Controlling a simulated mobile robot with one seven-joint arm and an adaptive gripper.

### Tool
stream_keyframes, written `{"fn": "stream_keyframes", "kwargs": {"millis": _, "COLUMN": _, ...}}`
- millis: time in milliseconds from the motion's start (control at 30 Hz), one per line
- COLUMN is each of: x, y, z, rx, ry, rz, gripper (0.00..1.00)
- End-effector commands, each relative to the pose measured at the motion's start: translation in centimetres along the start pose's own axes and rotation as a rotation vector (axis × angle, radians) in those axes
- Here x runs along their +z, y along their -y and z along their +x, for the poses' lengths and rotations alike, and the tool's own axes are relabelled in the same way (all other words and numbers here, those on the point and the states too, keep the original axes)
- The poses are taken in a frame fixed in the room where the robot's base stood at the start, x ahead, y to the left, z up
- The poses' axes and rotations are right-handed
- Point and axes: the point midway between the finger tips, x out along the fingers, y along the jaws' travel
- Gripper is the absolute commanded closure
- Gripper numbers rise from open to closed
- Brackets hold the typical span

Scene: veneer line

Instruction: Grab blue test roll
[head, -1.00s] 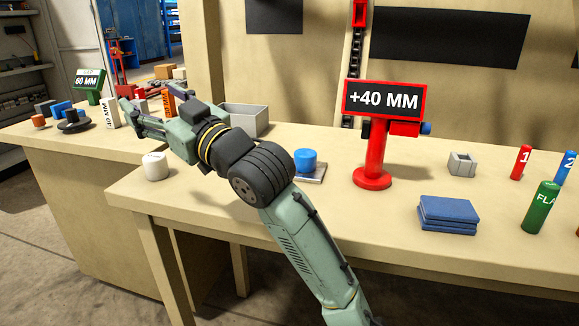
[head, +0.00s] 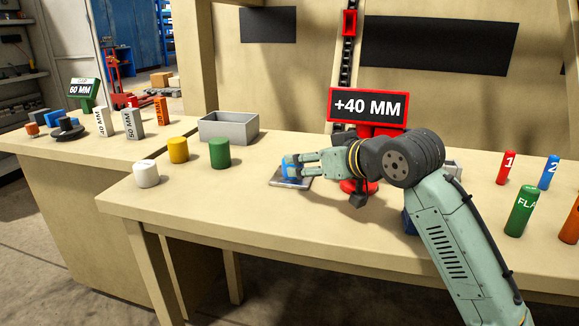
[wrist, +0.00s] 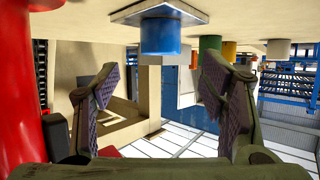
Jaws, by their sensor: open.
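The blue test roll (head: 285,173) stands upright on a small grey plate (head: 276,182) near the middle of the bench, partly hidden behind my gripper's fingers. My gripper (head: 291,166) points left, with its fingertips at the roll in this view. In the wrist view, which is upside down, the blue roll (wrist: 160,37) hangs from the bench at top centre. It lies sideways between my gripper's spread fingers (wrist: 162,72) and looks to be beyond their tips. My gripper is open and empty; contact with the roll cannot be told.
White (head: 146,174), yellow (head: 178,150) and green (head: 220,153) rolls stand to the left, before a grey bin (head: 229,127). A red stand with a +40 MM sign (head: 367,106) is close behind my wrist. Numbered rolls (head: 505,168) stand at the right.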

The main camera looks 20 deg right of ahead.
Motion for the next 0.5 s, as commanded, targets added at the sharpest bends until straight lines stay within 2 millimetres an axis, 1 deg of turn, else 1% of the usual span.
{"fn": "stream_keyframes", "kwargs": {"millis": 33, "x": -0.1, "y": 0.0, "z": 0.8, "rx": -0.001, "ry": 0.001, "rz": 0.000, "gripper": 0.35}}
{"fn": "stream_keyframes", "kwargs": {"millis": 100, "x": -0.1, "y": 0.0, "z": 1.7, "rx": -0.001, "ry": 0.001, "rz": 0.000, "gripper": 0.35}}
{"fn": "stream_keyframes", "kwargs": {"millis": 267, "x": -0.1, "y": 0.0, "z": 2.9, "rx": 0.001, "ry": 0.000, "rz": -0.002, "gripper": 0.35}}
{"fn": "stream_keyframes", "kwargs": {"millis": 367, "x": -0.1, "y": 0.0, "z": 4.0, "rx": 0.001, "ry": 0.001, "rz": -0.002, "gripper": 0.35}}
{"fn": "stream_keyframes", "kwargs": {"millis": 500, "x": -0.1, "y": 0.1, "z": 6.2, "rx": 0.000, "ry": 0.000, "rz": -0.003, "gripper": 0.35}}
